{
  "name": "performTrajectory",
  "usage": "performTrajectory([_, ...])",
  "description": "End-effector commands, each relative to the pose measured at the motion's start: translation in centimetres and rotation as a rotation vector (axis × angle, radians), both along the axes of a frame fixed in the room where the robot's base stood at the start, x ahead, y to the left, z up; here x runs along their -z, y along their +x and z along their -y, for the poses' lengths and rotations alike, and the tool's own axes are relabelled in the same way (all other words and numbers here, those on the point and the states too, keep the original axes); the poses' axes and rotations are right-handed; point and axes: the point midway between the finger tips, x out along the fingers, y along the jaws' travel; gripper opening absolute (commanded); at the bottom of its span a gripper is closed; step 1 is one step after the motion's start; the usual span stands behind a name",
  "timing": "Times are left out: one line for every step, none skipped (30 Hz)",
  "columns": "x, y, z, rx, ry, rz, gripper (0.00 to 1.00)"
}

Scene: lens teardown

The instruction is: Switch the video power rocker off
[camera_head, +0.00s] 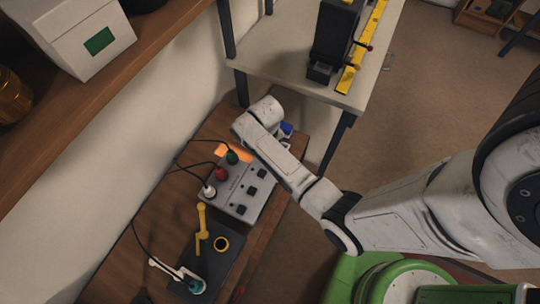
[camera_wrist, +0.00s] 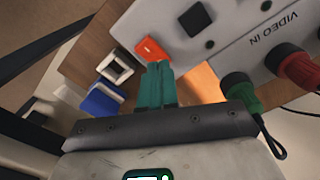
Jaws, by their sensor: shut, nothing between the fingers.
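A grey panel box (camera_head: 238,186) with black rockers stands on the wooden bench; the wrist view shows its face (camera_wrist: 245,35) with "VIDEO IN" lettering. No label shows which one is the video power rocker. My gripper (camera_wrist: 158,70) has its teal fingers shut together and empty, with the tips just below the orange-red piece; contact cannot be told. In the head view my arm hides the fingers.
Green (camera_wrist: 240,90), red (camera_wrist: 298,65) and white (camera_head: 209,191) plugs with cables stand along the panel. A blue block (camera_wrist: 103,100) and a black-and-white piece (camera_wrist: 115,66) lie left of my fingers. A dark mat (camera_head: 225,262) holds a yellow tool.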

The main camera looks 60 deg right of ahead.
Motion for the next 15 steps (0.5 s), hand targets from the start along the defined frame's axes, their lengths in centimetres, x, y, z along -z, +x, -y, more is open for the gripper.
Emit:
performTrajectory([-0.8, 0.0, 0.0, 0.000, 0.000, 0.000, 0.00])
performTrajectory([-1.0, 0.0, 0.0, 0.000, 0.000, 0.000, 0.00])
performTrajectory([-1.3, 0.0, 0.0, 0.000, 0.000, 0.000, 0.00])
performTrajectory([-1.5, 0.0, 0.0, 0.000, 0.000, 0.000, 0.00])
performTrajectory([-1.7, 0.0, 0.0, 0.000, 0.000, 0.001, 0.00])
performTrajectory([-1.9, 0.0, 0.0, 0.000, 0.000, 0.001, 0.00])
performTrajectory([-2.2, 0.0, 0.0, 0.000, 0.000, 0.001, 0.00])
performTrajectory([-2.4, 0.0, 0.0, 0.000, 0.000, 0.001, 0.00])
performTrajectory([-2.6, 0.0, 0.0, 0.000, 0.000, 0.001, 0.00])
performTrajectory([-2.8, 0.0, 0.0, 0.000, 0.000, 0.001, 0.00])
performTrajectory([-3.0, 0.0, 0.0, 0.000, 0.000, 0.001, 0.00])
performTrajectory([-3.3, 0.0, 0.0, 0.000, 0.000, 0.001, 0.00])
performTrajectory([-3.5, 0.0, 0.0, 0.000, 0.000, 0.001, 0.00])
performTrajectory([-3.7, 0.0, 0.0, 0.000, 0.000, 0.001, 0.00])
performTrajectory([-3.9, 0.0, 0.0, 0.000, 0.000, 0.001, 0.00])
